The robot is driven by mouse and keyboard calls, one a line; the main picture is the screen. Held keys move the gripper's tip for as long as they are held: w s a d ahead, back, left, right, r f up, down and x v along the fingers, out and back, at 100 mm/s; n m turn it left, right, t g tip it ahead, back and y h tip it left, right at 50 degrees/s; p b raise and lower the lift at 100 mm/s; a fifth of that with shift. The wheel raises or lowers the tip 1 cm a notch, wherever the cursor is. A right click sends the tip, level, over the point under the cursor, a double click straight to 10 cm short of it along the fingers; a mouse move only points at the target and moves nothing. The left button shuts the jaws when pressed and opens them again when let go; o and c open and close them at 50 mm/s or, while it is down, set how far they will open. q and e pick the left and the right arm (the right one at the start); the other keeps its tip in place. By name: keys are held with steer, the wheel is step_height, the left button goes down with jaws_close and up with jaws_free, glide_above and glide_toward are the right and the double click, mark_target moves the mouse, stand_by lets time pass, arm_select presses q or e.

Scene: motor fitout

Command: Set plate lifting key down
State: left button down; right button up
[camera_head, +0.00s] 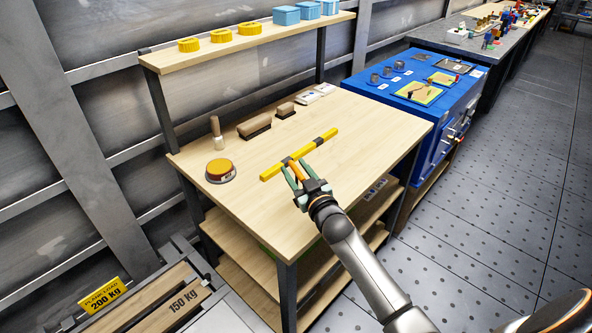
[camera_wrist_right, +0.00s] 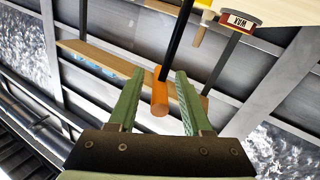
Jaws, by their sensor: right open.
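The plate lifting key appears to be the piece with the orange handle (camera_head: 296,171) between the fingers of my right gripper (camera_head: 296,166). In the right wrist view the orange handle (camera_wrist_right: 160,99) has a black shaft running up from it. Gaps show on both sides between the handle and the green fingers, which are open. A yellow bar with black bands (camera_head: 270,174) lies across the wooden bench (camera_head: 233,211), just beyond the fingertips. Whether the handle joins this bar, and whether it touches the bench, I cannot tell. My left gripper is not in view.
A round tin (camera_head: 220,171), an upright wood-handled brush (camera_head: 217,134) and two wooden brushes (camera_head: 254,126) stand along the bench's back. A shelf (camera_head: 213,48) above holds yellow rings and blue boxes. A blue cabinet (camera_head: 428,125) adjoins right. The bench's front right is bare.

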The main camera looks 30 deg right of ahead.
steer(key=shift+r, duration=0.15)
steer(key=s, duration=1.2)
steer(key=s+a+f+g+y, duration=0.1)
steer(key=s+a+f+g, duration=0.2)
steer(key=s+f, duration=0.4)
steer(key=s+a+f+g+y, duration=0.1)
steer(key=s+a+f+g, duration=0.2)
steer(key=s+a+f, duration=0.3)
steer(key=s+a+f+g+y, duration=0.1)
steer(key=s+a+f+g, duration=0.2)
steer(key=s+f, duration=0.5)
steer(key=shift+a+f+p, duration=0.3)
steer(key=shift+a+f, duration=0.15)
steer(key=shift+a, duration=0.3)
